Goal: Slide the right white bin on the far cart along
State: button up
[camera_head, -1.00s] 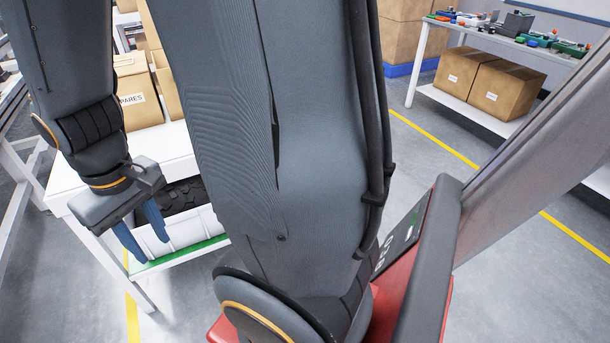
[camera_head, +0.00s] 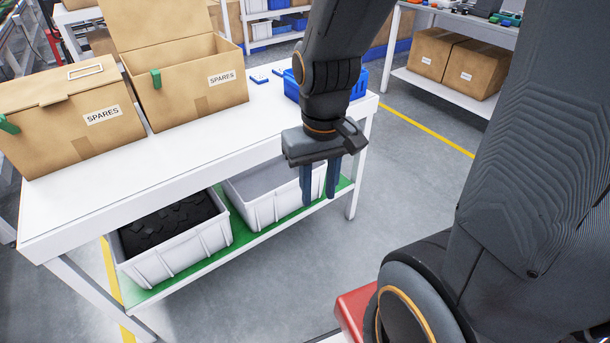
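The right white bin (camera_head: 274,208) stands on the green lower shelf of a white cart (camera_head: 187,148). Its visible inside looks grey and empty. The left white bin (camera_head: 182,252) stands beside it and holds dark flat pieces. My gripper (camera_head: 319,194) points down at the right end of the right bin, its two blue fingers apart with a gap between them. The fingers cover part of the bin's right end. I cannot tell whether they touch it or straddle its wall.
Two cardboard SPARES boxes (camera_head: 186,82) (camera_head: 74,118) and a blue tray (camera_head: 358,80) sit on the cart top. The cart leg (camera_head: 358,165) is close right of my gripper. Green shelf shows right of the bin. Open floor lies in front.

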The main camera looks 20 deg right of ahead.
aim_at(270, 178)
jog(key=z, duration=1.05)
jog(key=k, duration=1.3)
jog(key=z, duration=0.9)
jog(key=i, duration=1.25)
jog(key=u, duration=1.05)
jog(key=i, duration=0.75)
jog(key=u, duration=1.3)
jog(key=i, duration=0.25)
jog(key=u, duration=0.15)
